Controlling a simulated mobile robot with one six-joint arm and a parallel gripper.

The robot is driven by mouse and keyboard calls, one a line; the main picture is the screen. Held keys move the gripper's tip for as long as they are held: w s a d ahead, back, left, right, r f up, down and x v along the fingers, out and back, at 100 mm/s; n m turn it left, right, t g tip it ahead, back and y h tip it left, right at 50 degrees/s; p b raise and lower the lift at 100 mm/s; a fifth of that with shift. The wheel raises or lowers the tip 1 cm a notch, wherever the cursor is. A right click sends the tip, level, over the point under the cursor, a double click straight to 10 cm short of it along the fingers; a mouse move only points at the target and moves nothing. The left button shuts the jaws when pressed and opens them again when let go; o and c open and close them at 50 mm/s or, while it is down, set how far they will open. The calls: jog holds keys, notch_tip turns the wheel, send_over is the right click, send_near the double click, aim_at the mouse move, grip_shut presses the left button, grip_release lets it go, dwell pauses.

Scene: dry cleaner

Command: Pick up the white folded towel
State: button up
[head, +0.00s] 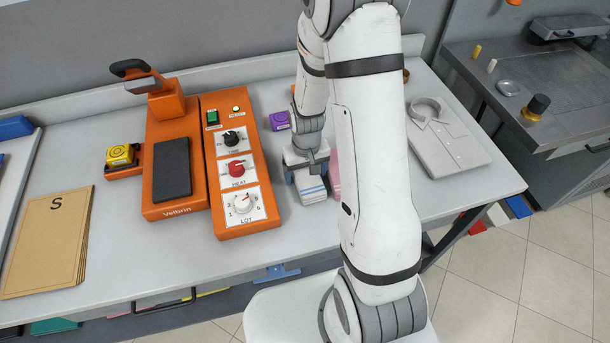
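A small white folded towel (312,191) with blue stripes is on the grey counter, right of the orange machine. My gripper (307,172) points down at it from above, its fingers apart. The fingertips are at the towel's far part, one on each side as far as I can see. I cannot tell whether they press on it. The arm hides part of the area to the right, and the gripper covers the towel's far end.
An orange press with a dial panel (235,170) stands close on the left. A purple block (279,121) is behind the gripper. A pink item (334,176) lies just right of it, partly hidden. A folded grey shirt (450,145) lies farther right. The counter's front strip is clear.

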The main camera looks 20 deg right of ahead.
jog(key=c, duration=0.9)
jog(key=shift+r, duration=0.1)
